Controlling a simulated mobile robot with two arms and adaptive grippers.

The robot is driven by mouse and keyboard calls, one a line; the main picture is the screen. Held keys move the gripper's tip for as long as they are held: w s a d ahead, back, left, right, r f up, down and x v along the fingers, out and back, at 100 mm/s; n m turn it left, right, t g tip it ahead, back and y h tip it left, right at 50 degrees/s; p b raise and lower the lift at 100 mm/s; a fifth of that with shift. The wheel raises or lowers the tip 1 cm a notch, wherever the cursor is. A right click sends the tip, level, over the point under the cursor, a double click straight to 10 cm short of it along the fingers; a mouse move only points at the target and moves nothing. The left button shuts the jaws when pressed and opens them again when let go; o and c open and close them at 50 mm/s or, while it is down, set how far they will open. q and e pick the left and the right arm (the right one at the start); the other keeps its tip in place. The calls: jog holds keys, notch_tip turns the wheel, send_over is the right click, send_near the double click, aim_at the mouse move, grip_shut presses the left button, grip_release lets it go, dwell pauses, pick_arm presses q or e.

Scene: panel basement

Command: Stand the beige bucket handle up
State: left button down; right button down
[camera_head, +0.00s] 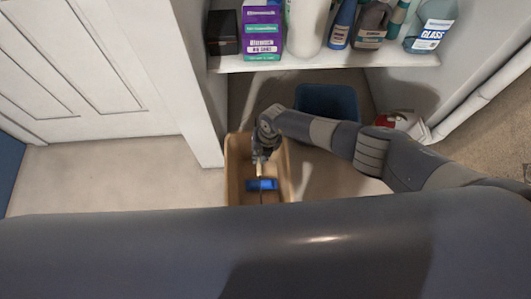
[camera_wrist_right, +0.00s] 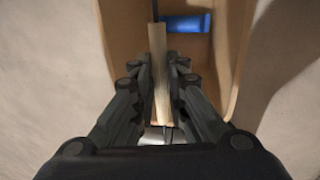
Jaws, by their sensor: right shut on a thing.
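The beige bucket (camera_head: 232,172) stands on the floor below the shelf, and its inner wall also shows in the right wrist view (camera_wrist_right: 120,35). Its handle has a pale wooden grip (camera_wrist_right: 158,70) on a thin dark wire. My right gripper (camera_head: 261,158) is above the bucket opening. In the right wrist view its fingers (camera_wrist_right: 159,85) are shut on the wooden grip from both sides. The grip lies over the opening; its exact tilt is hard to tell. My left gripper is not in view.
A blue object (camera_head: 262,185) lies inside the bucket. A blue bin (camera_head: 328,100) stands behind, to the right. A white shelf (camera_head: 320,64) with several bottles and boxes hangs over the back. A white door (camera_head: 85,65) is at left, with clear floor before it.

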jog(key=shift+a, duration=0.7)
jog(key=c, duration=1.6)
grip_release()
jog(key=shift+d, duration=0.1)
jog(key=shift+d+r, duration=0.2)
jog(key=shift+r, duration=0.6)
jog(key=r, duration=0.3)
jog(key=d+r, duration=0.1)
jog(key=r, duration=0.3)
jog(key=d+r, duration=0.1)
jog(key=r, duration=0.2)
jog(key=shift+r, duration=0.15)
jog(key=shift+a, duration=0.1)
